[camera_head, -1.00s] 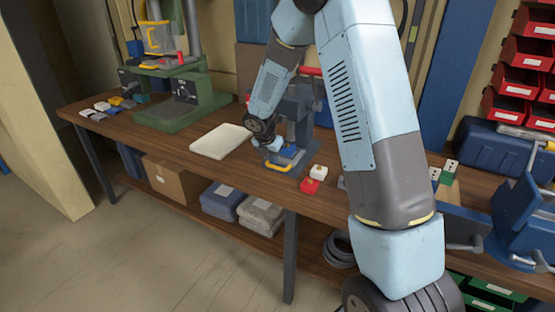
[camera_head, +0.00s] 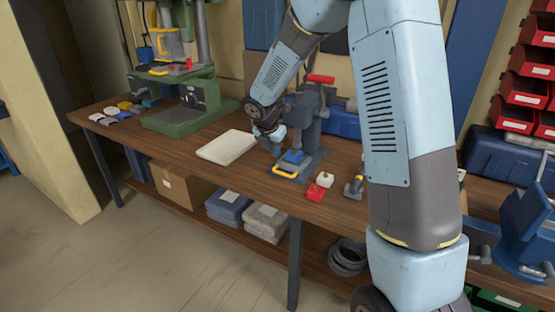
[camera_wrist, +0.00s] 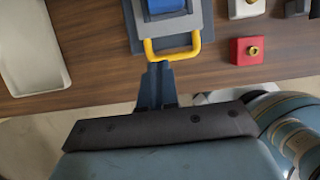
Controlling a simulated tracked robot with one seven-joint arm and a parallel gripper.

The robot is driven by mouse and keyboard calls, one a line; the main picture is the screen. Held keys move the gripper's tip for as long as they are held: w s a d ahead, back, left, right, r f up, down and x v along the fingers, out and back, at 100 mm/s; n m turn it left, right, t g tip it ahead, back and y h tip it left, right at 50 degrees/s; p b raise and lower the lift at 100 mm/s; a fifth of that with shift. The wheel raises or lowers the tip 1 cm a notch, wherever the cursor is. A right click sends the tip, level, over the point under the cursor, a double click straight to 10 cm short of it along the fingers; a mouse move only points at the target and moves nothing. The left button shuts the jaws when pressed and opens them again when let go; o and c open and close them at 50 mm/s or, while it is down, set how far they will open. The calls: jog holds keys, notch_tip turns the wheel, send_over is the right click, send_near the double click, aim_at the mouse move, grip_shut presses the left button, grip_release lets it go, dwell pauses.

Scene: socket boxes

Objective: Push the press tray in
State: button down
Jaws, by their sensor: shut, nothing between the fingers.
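The press tray (camera_head: 300,168) sticks out at the foot of the grey press (camera_head: 303,112) and carries a blue block (camera_head: 293,156). Its yellow loop handle (camera_head: 285,175) faces the bench's front edge. In the wrist view the tray (camera_wrist: 196,18) is at the top with its yellow handle (camera_wrist: 174,54) below it. My gripper (camera_wrist: 160,68) is shut and empty, its fingertips just at the handle's outer bar in the picture. I cannot tell if they touch. In the head view my gripper (camera_head: 275,138) appears above and left of the tray.
A white tray (camera_head: 227,147) lies left of the press. A red block (camera_head: 315,193) and a white block (camera_head: 325,179) stand close to the right. A green press (camera_head: 185,112) stands at the left of the wooden bench.

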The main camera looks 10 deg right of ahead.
aim_at(285, 174)
jog(key=c, duration=1.8)
grip_release()
jog(key=shift+v, duration=0.8)
jog(key=shift+o, duration=0.7)
jog(key=shift+r, duration=0.2)
jog(key=o, duration=0.5)
jog(key=m, duration=0.4)
jog(key=s+d+r+m, duration=0.1)
jog(key=m, duration=0.1)
jog(key=shift+r+g, duration=0.1)
jog(key=shift+g, duration=0.3)
jog(key=shift+c, duration=0.2)
jog(key=shift+o, duration=0.3)
jog(key=m, duration=0.3)
jog(key=r+m, duration=0.1)
jog(key=m, duration=0.1)
jog(key=shift+s+d+r+y, duration=0.1)
jog(key=shift+s+d+y, duration=0.2)
jog(key=shift+d, duration=0.05)
jog(key=f+m, duration=0.2)
jog(key=f, duration=0.2)
jog(key=d+f+m, duration=0.1)
jog(key=f+m, duration=0.1)
jog(key=f, duration=0.2)
jog(key=w+d+f+m+g+y, duration=0.1)
jog(key=f+m, duration=0.1)
jog(key=f, duration=0.2)
jog(key=shift+m, duration=0.4)
grip_shut()
